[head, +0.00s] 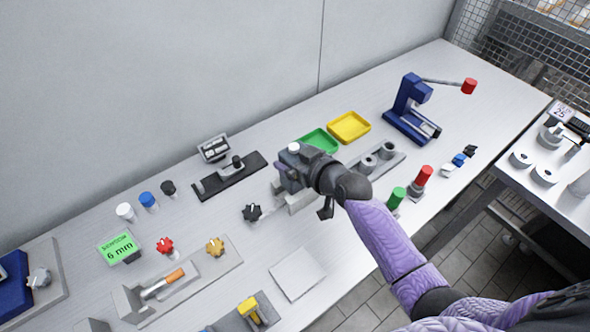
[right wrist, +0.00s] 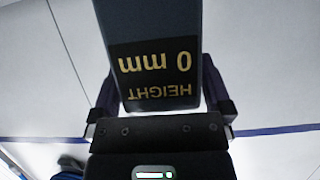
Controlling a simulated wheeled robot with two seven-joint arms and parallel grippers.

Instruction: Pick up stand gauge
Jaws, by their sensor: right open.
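My right gripper (head: 286,178) reaches in over the middle of the table, above a grey base (head: 302,203). In the right wrist view, a dark block (right wrist: 155,25) with an upside-down label reading "HEIGHT 0 mm" stands between my open right fingers (right wrist: 160,100). It looks like part of the stand gauge; whether the fingers touch it cannot be told. In the head view my gripper and forearm hide most of what stands there. My left gripper is not in view.
Green (head: 322,139) and yellow (head: 349,127) trays and a blue press (head: 408,110) stand behind right. A pale square plate (head: 298,273) lies in front.

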